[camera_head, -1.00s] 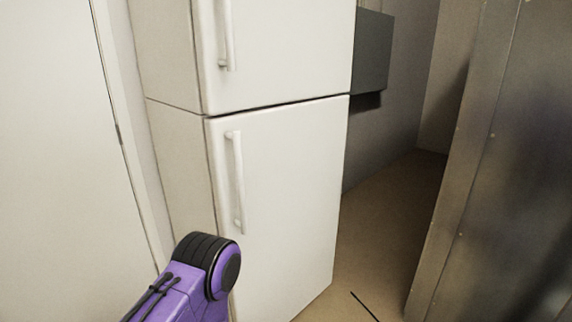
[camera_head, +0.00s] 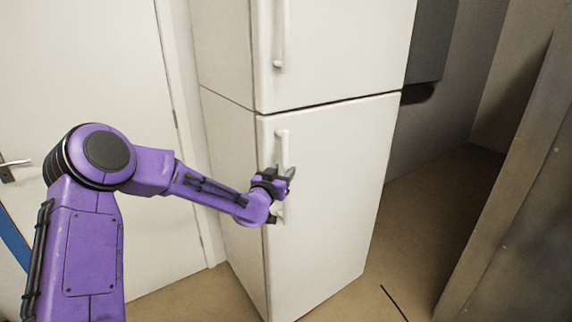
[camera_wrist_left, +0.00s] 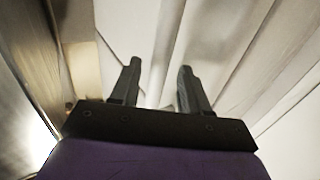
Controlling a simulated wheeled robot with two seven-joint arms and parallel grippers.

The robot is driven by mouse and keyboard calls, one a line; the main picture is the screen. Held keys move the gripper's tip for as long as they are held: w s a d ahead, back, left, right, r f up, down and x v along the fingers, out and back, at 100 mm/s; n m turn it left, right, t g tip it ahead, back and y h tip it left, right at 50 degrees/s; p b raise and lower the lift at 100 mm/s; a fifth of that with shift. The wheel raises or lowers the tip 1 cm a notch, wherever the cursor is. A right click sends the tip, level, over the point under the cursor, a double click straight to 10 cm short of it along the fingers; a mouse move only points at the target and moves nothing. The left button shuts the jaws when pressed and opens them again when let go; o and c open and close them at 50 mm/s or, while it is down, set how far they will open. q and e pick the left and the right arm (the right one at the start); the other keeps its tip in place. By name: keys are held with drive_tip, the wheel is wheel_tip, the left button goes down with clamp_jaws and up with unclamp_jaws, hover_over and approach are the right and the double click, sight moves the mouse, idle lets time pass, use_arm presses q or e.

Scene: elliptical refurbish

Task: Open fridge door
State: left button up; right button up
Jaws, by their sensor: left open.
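The white fridge (camera_head: 335,180) stands in the middle of the head view, with an upper and a lower door, both closed. The lower door (camera_head: 340,230) has a vertical white handle (camera_head: 283,140) near its left edge. My left gripper (camera_head: 282,194) is at the lower half of this handle and hides part of it. In the left wrist view my left gripper (camera_wrist_left: 160,75) is open, its two dark fingers apart. A pale strip runs between them; I cannot tell whether it is the handle, or whether the fingers touch it. My right gripper is not in view.
The upper fridge door (camera_head: 345,50) has its own handle (camera_head: 280,35). A white room door (camera_head: 90,60) with a metal lever (camera_head: 10,168) is on the left. A brown metal panel (camera_head: 520,220) stands close on the right. Bare floor (camera_head: 430,210) lies between fridge and panel.

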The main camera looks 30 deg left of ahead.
sight(285, 169)
use_arm(q)
drive_tip(key=shift+w+a, duration=0.15)
drive_tip(key=shift+w, duration=0.65)
drive_tip(key=shift+w+a, duration=0.15)
drive_tip(key=shift+w, duration=0.6)
drive_tip(key=shift+c, duration=0.4)
clamp_jaws()
